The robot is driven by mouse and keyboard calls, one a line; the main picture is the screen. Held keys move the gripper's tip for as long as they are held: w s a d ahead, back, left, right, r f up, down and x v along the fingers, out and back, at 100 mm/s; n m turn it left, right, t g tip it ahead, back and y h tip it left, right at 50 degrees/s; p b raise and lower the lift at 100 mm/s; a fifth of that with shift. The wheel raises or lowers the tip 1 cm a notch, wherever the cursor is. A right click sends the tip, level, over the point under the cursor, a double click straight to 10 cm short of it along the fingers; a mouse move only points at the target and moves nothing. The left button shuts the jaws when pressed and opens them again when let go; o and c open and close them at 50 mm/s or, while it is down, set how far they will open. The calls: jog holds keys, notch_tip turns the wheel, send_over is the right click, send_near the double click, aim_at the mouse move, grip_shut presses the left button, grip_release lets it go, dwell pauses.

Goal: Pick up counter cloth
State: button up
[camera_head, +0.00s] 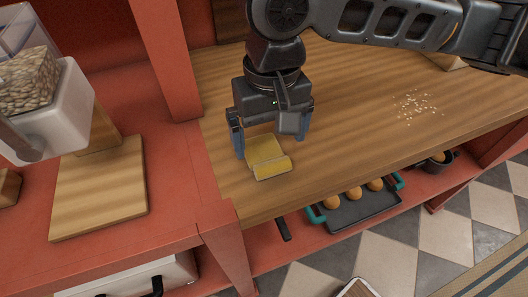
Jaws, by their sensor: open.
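The counter cloth (272,169) is yellow and lies on the wooden counter (345,110), close to its front left corner. Its near end looks rolled or folded over. My gripper (270,146) points down over the far part of the cloth, with one blue-padded finger on each side of it. The jaws are open. The gripper body hides the cloth's far end. I cannot tell whether the fingertips touch the counter.
Crumbs (417,104) lie on the counter at right. A red post (165,60) and a canister of beans (40,95) stand at left, by a wooden board (98,190). Below the counter are a tray of round buns (365,208) and a dark pot (437,161).

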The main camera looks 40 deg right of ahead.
aim_at(267, 158)
jog(key=f, duration=0.3)
jog(key=f+b, duration=0.1)
jog(key=shift+a+f, duration=0.25)
jog(key=c, duration=1.1)
jog(key=shift+o, duration=0.2)
jog(key=shift+r, duration=0.15)
jog(key=shift+r, duration=0.6)
notch_tip(267, 158, up, 2)
jog(key=shift+r+p, duration=0.25)
jog(key=shift+p, duration=0.35)
jog(key=s+d+r+p, duration=0.1)
jog(key=s+d+r, duration=0.2)
jog(key=d+r, duration=0.4)
jog(key=d, duration=0.4)
jog(key=shift+s, duration=0.4)
